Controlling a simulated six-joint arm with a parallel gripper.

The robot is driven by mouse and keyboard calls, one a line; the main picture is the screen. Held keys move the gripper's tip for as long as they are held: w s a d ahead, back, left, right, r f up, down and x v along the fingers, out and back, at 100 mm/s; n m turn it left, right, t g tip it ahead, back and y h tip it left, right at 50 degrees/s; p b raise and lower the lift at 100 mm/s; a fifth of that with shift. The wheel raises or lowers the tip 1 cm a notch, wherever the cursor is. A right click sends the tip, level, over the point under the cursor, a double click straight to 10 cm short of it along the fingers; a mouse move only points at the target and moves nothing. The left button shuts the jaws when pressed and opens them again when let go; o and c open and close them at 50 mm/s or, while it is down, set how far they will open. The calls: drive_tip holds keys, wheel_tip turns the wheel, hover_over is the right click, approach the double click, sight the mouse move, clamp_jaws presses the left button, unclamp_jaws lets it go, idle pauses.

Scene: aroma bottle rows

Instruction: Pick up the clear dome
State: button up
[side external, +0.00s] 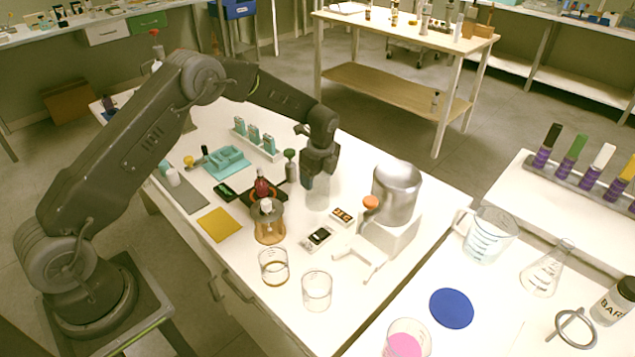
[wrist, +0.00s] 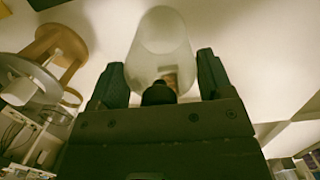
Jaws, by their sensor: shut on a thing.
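The clear dome (side external: 318,198) is a pale, see-through cylinder with a rounded end, below my gripper (side external: 312,182) in the side view. In the wrist view the dome (wrist: 160,32) lies between the two dark fingers of my gripper (wrist: 160,78), which is shut on it. A small dark piece and a brownish piece show at the dome's near end; I cannot tell whether they are inside it or behind it. The dome's lower edge is faint against the white table, so I cannot tell whether it touches the top.
A wooden stand (side external: 270,232) and a dark-green-topped bottle (side external: 291,165) are left of the dome. A metal pot (side external: 398,192) on a white block is to the right. Small boxes (side external: 343,216) lie in front. Two glass beakers (side external: 316,291) stand near the front edge.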

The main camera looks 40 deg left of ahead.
drive_tip(key=c, duration=0.3)
drive_tip(key=shift+c, duration=0.2)
